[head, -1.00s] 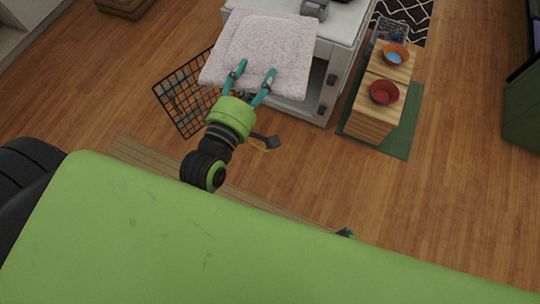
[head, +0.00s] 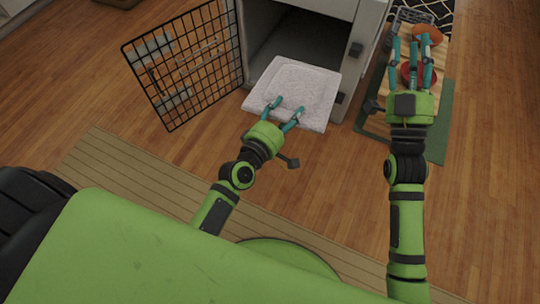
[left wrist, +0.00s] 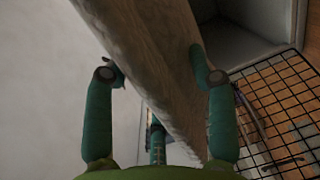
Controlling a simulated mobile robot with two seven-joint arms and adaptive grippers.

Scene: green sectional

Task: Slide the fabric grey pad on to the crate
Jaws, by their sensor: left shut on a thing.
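The grey fabric pad (head: 300,82) looks pale and square and is held roughly flat at the mouth of the crate (head: 367,30). It covers the lower front of the dark opening; I cannot tell whether its far edge is inside. My left gripper (head: 287,107) is shut on the pad's near edge. In the left wrist view the pad (left wrist: 155,55) runs between the fingers of the left gripper (left wrist: 158,70). The crate is a pale box with its front open. My right gripper (head: 412,42) has its fingers spread and empty, above the wooden boxes to the right.
The black wire door (head: 185,65) stands swung open to the left of the opening; it also shows in the left wrist view (left wrist: 285,110). Wooden boxes (head: 440,60) carry an orange bowl (head: 428,32) and a red bowl. A green mat (head: 440,135) lies under them. Floor before the crate is clear.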

